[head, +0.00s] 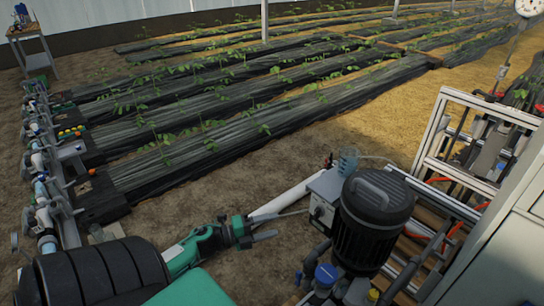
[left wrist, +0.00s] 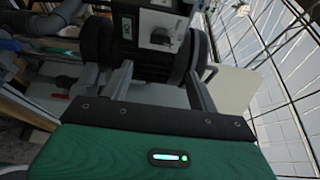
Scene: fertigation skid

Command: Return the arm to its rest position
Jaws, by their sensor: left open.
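My left arm reaches in from the lower left of the head view, and its green and grey left gripper (head: 270,226) is over the bare soil, left of the black-lidded tank. Its two fingers are apart with nothing held between them. In the left wrist view the left gripper (left wrist: 160,80) shows its grey fingers spread wide, with dark rounded parts and a pale box beyond them. I cannot tell whether these touch the fingers. My right gripper is not in view.
A black canister (head: 372,225) stands right of the gripper, beside a grey control box (head: 326,195) and a clear jug (head: 348,160). A pipe manifold (head: 40,180) runs along the left. Open soil (head: 200,215) lies between.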

